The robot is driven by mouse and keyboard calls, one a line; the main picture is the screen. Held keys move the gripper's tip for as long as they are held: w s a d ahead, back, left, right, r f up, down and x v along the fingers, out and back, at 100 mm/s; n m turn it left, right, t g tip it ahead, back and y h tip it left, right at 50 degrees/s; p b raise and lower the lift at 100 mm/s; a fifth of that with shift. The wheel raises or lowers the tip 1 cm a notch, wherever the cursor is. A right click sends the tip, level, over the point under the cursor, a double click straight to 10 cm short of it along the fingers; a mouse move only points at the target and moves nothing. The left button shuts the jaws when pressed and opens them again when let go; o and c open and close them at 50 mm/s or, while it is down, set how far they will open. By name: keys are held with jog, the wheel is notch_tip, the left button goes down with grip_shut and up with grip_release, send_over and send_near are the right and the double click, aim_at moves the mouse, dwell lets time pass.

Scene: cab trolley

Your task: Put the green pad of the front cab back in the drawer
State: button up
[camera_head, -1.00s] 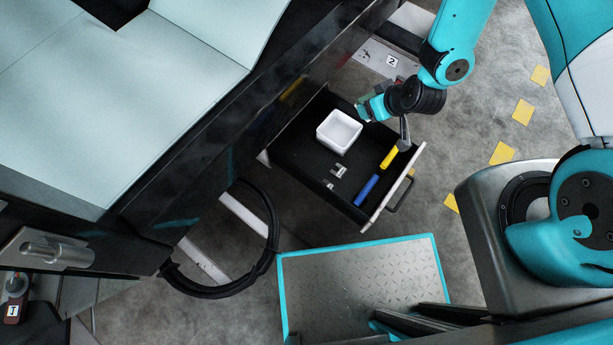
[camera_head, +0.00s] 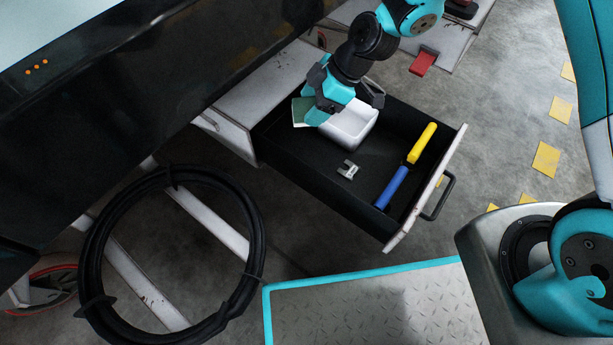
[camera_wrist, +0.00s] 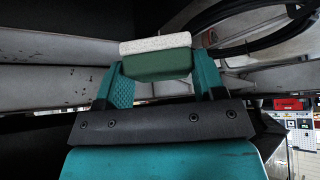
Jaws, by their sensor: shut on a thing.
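The green pad (camera_head: 300,111) has a pale, speckled layer, clearest in the wrist view (camera_wrist: 157,60). My gripper (camera_head: 312,113) is shut on it, with a teal finger at each side in the wrist view (camera_wrist: 160,80). In the head view, the pad is at the back left of the open drawer (camera_head: 437,185), just left of the white box (camera_head: 351,127). My gripper covers part of the pad and box. I cannot tell whether the pad is above the drawer floor or touches it. The front cab is not clearly identifiable.
A grey metal clip (camera_head: 348,170), a yellow piece (camera_head: 422,143) and a blue piece (camera_head: 392,187) lie in the drawer. The drawer floor around the clip is bare. A black cable coil (camera_head: 258,230) hangs at left. A teal-edged step plate (camera_head: 365,308) is below.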

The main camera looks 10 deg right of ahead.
jog(key=shift+a+f, duration=0.15)
jog(key=shift+f, duration=0.25)
notch_tip(320, 180, down, 19)
jog(key=b, duration=1.1)
jog(key=shift+f, duration=0.2)
jog(key=shift+f, duration=0.15)
jog(key=o, duration=0.9)
